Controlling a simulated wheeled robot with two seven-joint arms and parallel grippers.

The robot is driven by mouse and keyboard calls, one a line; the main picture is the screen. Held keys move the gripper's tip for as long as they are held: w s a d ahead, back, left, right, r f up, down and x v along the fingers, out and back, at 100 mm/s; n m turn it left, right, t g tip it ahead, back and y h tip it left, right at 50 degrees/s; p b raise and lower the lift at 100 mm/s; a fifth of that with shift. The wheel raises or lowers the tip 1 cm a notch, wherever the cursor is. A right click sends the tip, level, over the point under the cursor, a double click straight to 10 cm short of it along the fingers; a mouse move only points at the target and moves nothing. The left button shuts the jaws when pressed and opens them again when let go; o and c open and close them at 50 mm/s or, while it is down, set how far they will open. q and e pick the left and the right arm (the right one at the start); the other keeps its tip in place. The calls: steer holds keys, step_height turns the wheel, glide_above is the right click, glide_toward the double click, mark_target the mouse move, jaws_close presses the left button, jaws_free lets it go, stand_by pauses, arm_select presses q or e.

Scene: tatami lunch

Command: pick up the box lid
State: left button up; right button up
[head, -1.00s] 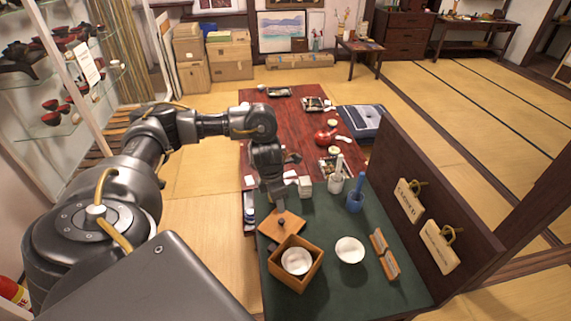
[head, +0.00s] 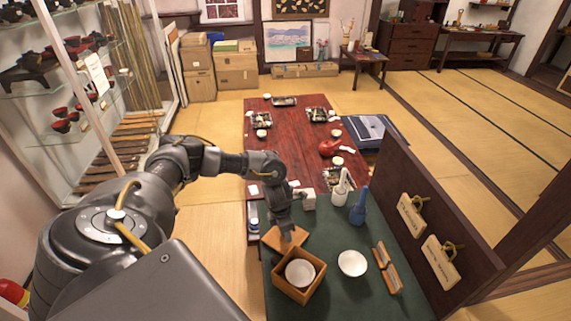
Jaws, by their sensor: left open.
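The box lid (head: 273,239) is a flat, square orange-brown wooden piece on the dark green table top, just behind the open wooden box (head: 293,293). A white bowl (head: 299,273) sits inside the box. My left gripper (head: 288,238) points down over the lid and covers its middle. It is open; whether its fingers touch the lid cannot be told. My right gripper is not in view.
A white bowl (head: 352,263) and a wooden holder (head: 387,269) stand right of the box. A blue bottle (head: 358,209) and a white bottle (head: 340,188) stand behind. A dark upright panel (head: 430,205) borders the table's right side.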

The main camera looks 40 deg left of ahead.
arm_select(q)
steer(key=shift+c, duration=0.3)
jaws_close()
step_height(320, 180, up, 10)
steer(key=b, duration=0.2)
steer(key=s+d+r+m+g, duration=0.1)
steer(key=d+r+m, duration=0.5)
steer(key=d+m, duration=0.3)
steer(key=s+d+r+m+g, duration=0.1)
steer(key=s+d+r+m, duration=0.1)
steer(key=d+r+m, duration=0.5)
steer(key=d+m, duration=0.2)
steer(key=m, duration=0.2)
steer(key=shift+d+r, duration=0.2)
steer(key=shift+d, duration=0.1)
